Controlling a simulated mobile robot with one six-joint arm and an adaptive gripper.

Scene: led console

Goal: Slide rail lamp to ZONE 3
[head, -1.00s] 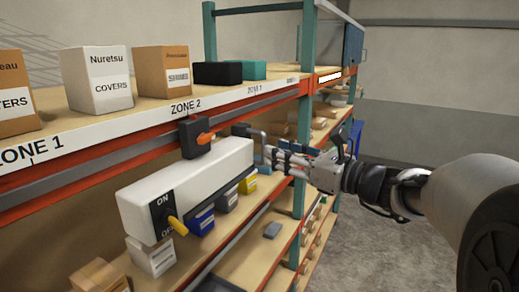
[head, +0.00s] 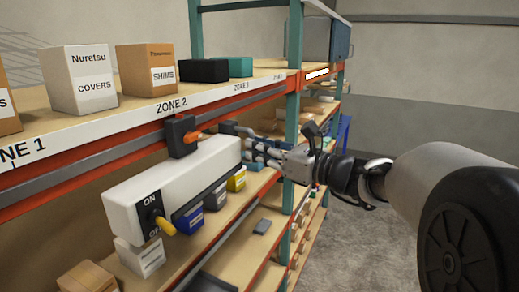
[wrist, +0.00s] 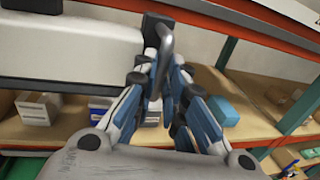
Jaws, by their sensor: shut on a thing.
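The rail lamp (head: 165,190) is a long white box with a black ON/OFF plate and a yellow switch lever (head: 164,226), set toward OFF. It hangs below the rail (head: 90,178) from a black carriage (head: 181,137) with an orange lever (head: 200,134), under the ZONE 2 label (head: 171,106). The ZONE 3 label (head: 241,88) is farther right. My gripper (head: 250,147) is at the lamp's right end. In the wrist view, my gripper (wrist: 160,78) is shut around a grey bent handle (wrist: 164,45) beside the white lamp body (wrist: 70,45); the fingers partly hide it.
Boxes stand on the upper shelf (head: 60,119), including a white COVERS box (head: 84,80). Small bins, one blue (head: 188,219) and one yellow (head: 237,179), sit below the lamp. A teal upright (head: 293,120) stands close behind my gripper.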

